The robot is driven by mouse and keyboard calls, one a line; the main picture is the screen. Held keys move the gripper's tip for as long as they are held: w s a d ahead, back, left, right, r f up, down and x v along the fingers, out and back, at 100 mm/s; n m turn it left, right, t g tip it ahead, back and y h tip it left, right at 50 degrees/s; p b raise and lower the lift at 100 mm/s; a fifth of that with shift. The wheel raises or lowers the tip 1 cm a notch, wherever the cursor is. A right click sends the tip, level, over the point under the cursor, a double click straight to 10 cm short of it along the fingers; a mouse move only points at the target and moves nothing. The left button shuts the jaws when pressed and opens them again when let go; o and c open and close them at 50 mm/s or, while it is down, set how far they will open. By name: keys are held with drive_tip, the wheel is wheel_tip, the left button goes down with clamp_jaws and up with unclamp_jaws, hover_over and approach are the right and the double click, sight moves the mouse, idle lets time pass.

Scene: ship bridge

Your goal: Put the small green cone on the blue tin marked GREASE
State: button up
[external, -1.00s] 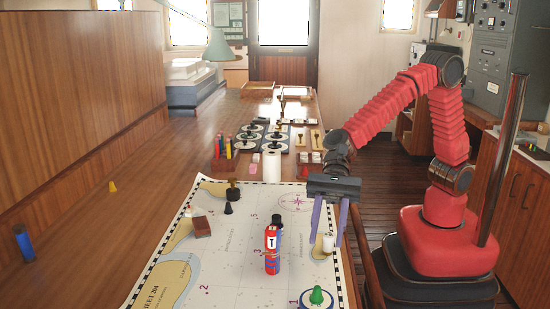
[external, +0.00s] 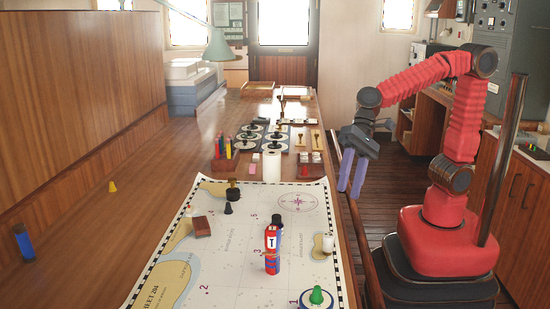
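The small green cone (external: 316,295) stands upright at the near edge of the chart. It is on a round piece with a white top and a blue rim (external: 304,305), cut off by the bottom of the picture. No GREASE lettering is readable, so I cannot tell whether this piece is the tin. My gripper (external: 350,190) is raised beyond the table's right edge, well behind and above the cone. Its two lavender fingers point down, with a gap and nothing between them.
A red cylinder marked T (external: 272,255) stands on the chart (external: 225,255), with a dark piece behind it. A white cylinder (external: 328,243) stands near the chart's right edge. A yellow cone (external: 112,187) and a blue cylinder (external: 24,245) are at left.

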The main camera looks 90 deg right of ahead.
drive_tip(key=s+d+f+n+t+h, duration=0.1)
drive_tip(key=s+d+n+h, duration=0.3)
drive_tip(key=d, duration=0.9)
drive_tip(key=s+d+f+n+t+h, duration=0.1)
drive_tip(key=s+d+n+h, duration=0.3)
drive_tip(key=s+d, duration=0.5)
drive_tip(key=d+n, duration=0.2)
drive_tip(key=d, duration=0.2)
drive_tip(key=shift+d+f+n, duration=0.15)
drive_tip(key=shift+d+n, duration=0.15)
